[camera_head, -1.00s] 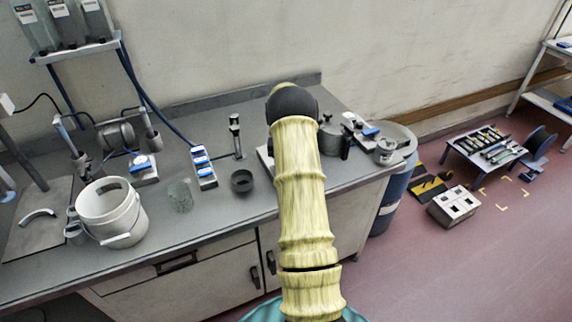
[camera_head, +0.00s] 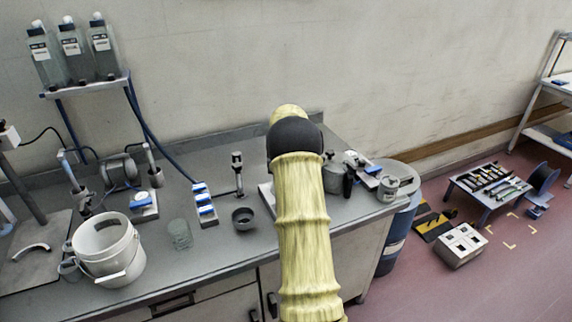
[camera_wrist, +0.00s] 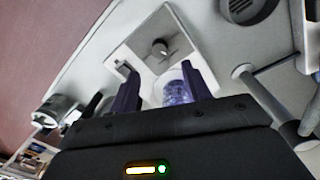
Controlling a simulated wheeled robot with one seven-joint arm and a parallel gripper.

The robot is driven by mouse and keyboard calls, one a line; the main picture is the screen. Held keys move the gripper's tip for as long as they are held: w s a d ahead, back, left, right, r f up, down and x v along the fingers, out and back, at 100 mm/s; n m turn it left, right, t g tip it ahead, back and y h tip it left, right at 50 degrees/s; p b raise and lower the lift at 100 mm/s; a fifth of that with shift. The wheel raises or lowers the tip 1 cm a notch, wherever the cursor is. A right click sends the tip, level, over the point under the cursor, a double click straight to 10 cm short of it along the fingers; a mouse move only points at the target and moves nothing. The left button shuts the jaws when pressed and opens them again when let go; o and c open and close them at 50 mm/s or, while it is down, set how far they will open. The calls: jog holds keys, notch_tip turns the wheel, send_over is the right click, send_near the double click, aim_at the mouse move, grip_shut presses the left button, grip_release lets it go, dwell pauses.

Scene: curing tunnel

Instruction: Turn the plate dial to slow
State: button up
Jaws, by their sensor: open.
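The plate (camera_wrist: 130,45) is a pale square unit in the wrist view, with a round grey dial (camera_wrist: 160,48) on its face. I cannot read the dial's marks or setting. My gripper (camera_wrist: 160,76) has two dark fingers spread apart, with the dial just beyond and between them, apparently untouched. A clear bluish glass vessel (camera_wrist: 178,88) shows between the fingers near the right one. In the head view only the plate's left edge (camera_head: 266,194) shows; my arm hides the rest and the gripper.
On the bench, a dark bowl (camera_head: 243,217), a blue-and-white block (camera_head: 204,206) and a white bucket (camera_head: 107,250) stand left of my arm. A metal pot (camera_head: 334,178) stands close on its right.

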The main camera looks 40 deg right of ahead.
notch_tip(320, 180, up, 9)
jog(key=shift+a, duration=0.15)
jog(key=shift+w, duration=0.15)
dwell(0.4)
jog(key=s+a+n+t, duration=0.1)
jog(key=s+a+n, duration=0.15)
jog(key=a, duration=0.75)
jog(key=s+a+n+t, duration=0.1)
jog(key=s+a+n, duration=0.15)
jog(key=a, duration=0.65)
jog(key=s+a+f+n+t, duration=0.1)
jog(key=s+a+f+n, duration=0.2)
jog(key=s+a, duration=1.1)
jog(key=s+f, duration=0.1)
jog(key=s, duration=0.2)
jog(key=shift+a+f, duration=0.15)
jog(key=shift+f, duration=0.25)
jog(key=shift+w, duration=0.1)
